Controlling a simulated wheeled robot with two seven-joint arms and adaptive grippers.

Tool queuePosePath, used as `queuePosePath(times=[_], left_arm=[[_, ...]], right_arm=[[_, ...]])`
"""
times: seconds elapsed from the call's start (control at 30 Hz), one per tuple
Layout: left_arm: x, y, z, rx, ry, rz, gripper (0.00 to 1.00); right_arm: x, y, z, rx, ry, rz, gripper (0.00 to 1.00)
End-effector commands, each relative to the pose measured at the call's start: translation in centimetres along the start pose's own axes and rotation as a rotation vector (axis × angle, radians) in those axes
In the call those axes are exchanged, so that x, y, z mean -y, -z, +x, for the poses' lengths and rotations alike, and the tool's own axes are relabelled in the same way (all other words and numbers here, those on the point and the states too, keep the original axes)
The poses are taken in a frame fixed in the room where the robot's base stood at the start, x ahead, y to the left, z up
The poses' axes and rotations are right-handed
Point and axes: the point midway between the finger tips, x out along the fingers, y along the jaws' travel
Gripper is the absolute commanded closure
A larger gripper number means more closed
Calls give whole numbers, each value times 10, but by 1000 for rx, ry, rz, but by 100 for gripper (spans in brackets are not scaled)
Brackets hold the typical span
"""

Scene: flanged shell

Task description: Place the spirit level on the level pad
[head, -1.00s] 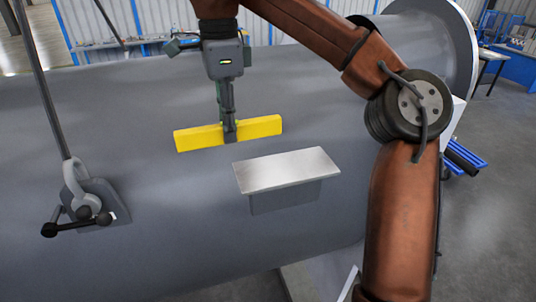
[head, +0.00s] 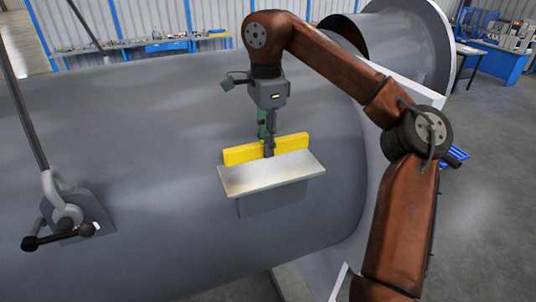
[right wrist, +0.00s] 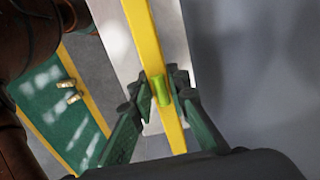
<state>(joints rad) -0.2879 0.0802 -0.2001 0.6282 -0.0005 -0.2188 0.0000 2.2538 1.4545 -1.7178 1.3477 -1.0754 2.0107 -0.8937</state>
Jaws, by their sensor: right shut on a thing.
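The yellow spirit level (head: 240,154) is held lengthwise across the back part of the level pad (head: 255,181), a pale metal plate on a bracket on the grey shell. My right gripper (head: 268,152) is shut on the middle of the level from above. In the right wrist view, the fingers (right wrist: 163,92) flank the level (right wrist: 143,30) at its green vial, with the pale pad (right wrist: 112,40) behind it. I cannot tell whether the level touches the pad. My left gripper is not in view.
A shackle with a lifting rod (head: 62,205) stands on a lug at the left of the large grey shell (head: 130,130). The shell's flange (head: 435,50) is at the right. Blue workbenches (head: 500,62) stand at the back. The pad's front part is bare.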

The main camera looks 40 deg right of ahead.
Motion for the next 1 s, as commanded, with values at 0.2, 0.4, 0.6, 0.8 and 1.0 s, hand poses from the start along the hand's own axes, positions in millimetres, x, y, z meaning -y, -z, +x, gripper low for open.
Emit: queuePosePath(times=[0.2,0.4,0.6,0.8,1.0], left_arm=[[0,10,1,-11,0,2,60],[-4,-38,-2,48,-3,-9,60],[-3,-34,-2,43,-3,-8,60],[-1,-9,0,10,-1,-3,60],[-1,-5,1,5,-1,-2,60]], right_arm=[[2,6,19,1,-4,0,100],[2,5,34,1,-2,1,100],[2,5,36,2,0,2,100],[2,5,37,2,0,2,100],[2,5,38,2,0,1,76]])
